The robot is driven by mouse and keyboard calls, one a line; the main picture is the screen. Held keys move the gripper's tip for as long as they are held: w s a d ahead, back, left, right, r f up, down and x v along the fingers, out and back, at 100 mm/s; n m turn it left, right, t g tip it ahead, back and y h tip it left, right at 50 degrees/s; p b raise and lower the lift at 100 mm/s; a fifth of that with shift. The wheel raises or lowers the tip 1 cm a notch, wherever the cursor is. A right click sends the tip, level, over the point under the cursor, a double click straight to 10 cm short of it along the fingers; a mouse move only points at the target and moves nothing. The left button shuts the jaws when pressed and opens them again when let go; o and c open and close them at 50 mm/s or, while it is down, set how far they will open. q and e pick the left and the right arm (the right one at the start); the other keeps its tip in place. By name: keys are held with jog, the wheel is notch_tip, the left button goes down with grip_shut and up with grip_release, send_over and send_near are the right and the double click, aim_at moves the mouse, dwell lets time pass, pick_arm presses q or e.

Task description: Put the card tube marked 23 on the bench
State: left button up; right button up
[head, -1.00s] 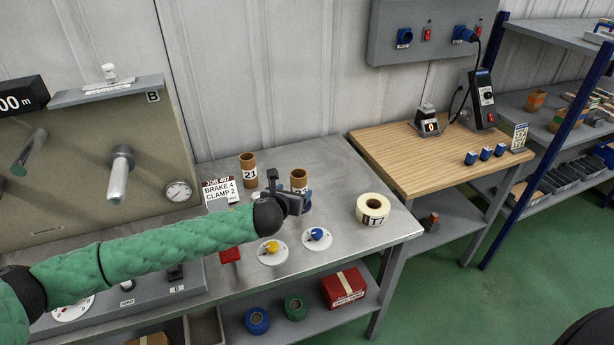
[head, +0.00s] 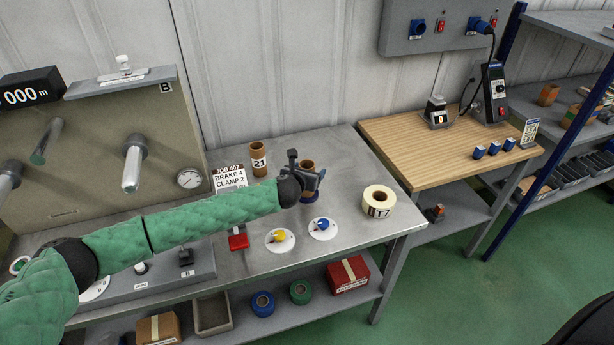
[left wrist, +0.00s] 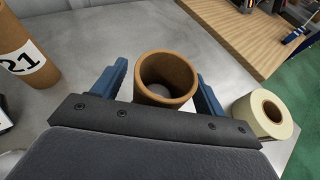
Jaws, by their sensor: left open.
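A brown card tube (head: 307,165) stands upright on the steel bench top (head: 345,160); my gripper covers its label in the head view now. My left gripper (head: 312,184) is open around it. In the left wrist view the tube (left wrist: 166,76) stands between the two blue fingers (left wrist: 163,92), with a gap on each side. A second card tube marked 21 (head: 258,160) stands to the left and shows also in the left wrist view (left wrist: 18,60). My right gripper is not in view.
A roll marked 17 (head: 379,201) lies right of the tube. A job card (head: 229,179), a red block (head: 238,239) and yellow and blue knobs on white discs (head: 280,239) are nearby. A wooden bench (head: 410,150) at right holds small blue pieces and a mostly clear top.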

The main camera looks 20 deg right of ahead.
pick_arm(q)
jog(key=shift+w+d+f, duration=0.2)
jog(key=shift+w, duration=0.05)
jog(key=shift+a, duration=0.1)
jog(key=c, duration=1.1)
